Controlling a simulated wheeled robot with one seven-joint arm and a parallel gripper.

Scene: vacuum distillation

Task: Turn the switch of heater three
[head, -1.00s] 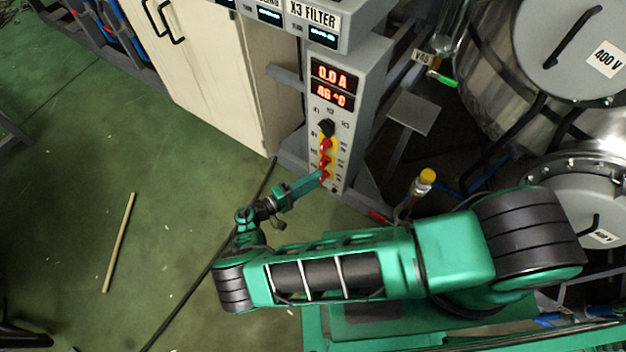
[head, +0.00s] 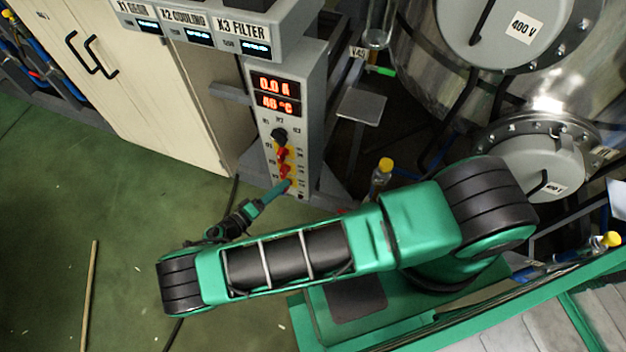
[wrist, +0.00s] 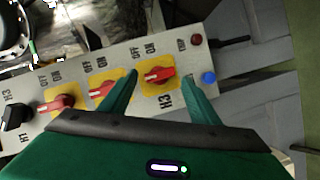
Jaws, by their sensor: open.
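The heater three switch, marked H3 (wrist: 158,75), has a red handle on a yellow plate with OFF and ON marks in the wrist view. My gripper (wrist: 160,80) is open, with one finger on each side of this handle. I cannot tell whether the fingers touch it. In the head view my gripper (head: 289,183) reaches the lower end of the grey control panel (head: 318,110) and largely hides the H3 switch. The panel's displays read 0.0 A and about 46 °C.
Two similar red switches (wrist: 107,88) (wrist: 57,104) and a black knob (wrist: 14,116) sit in line with H3. A blue button (wrist: 208,78) and a red lamp (wrist: 196,39) are on its other side. A yellow-capped bottle (head: 382,175) stands right of the panel.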

